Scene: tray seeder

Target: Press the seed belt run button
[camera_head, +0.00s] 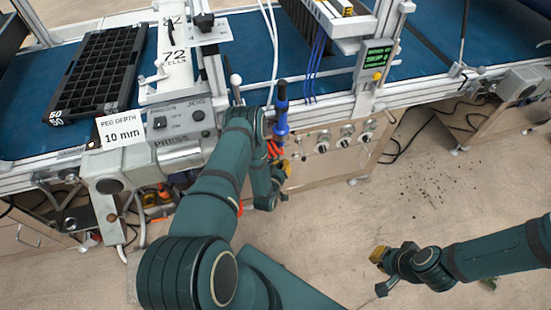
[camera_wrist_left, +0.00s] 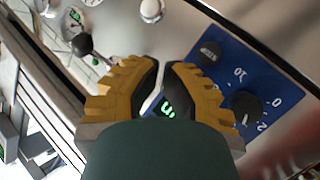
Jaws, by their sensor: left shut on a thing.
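No button marked as the seed belt run button can be made out. My left gripper (camera_head: 282,166) is low by the front cabinet in the head view, partly behind my arm. In the left wrist view its yellow ribbed fingers (camera_wrist_left: 163,68) are close together over a blue panel (camera_wrist_left: 276,76) with black knobs and a printed scale. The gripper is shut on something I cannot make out. A lit green mark (camera_wrist_left: 168,109) shows between the fingers. My right gripper (camera_head: 380,256) is low over the floor at the right, away from the machine; its finger opening is unclear.
A control box (camera_head: 376,56) with a green display stands on the frame. A press switch panel (camera_head: 178,121) is at the left. A black cell tray (camera_head: 98,68) lies on the blue belt (camera_head: 24,118). A blue-handled tool (camera_head: 281,104) is near my left wrist. Dark crumbs lie on the floor.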

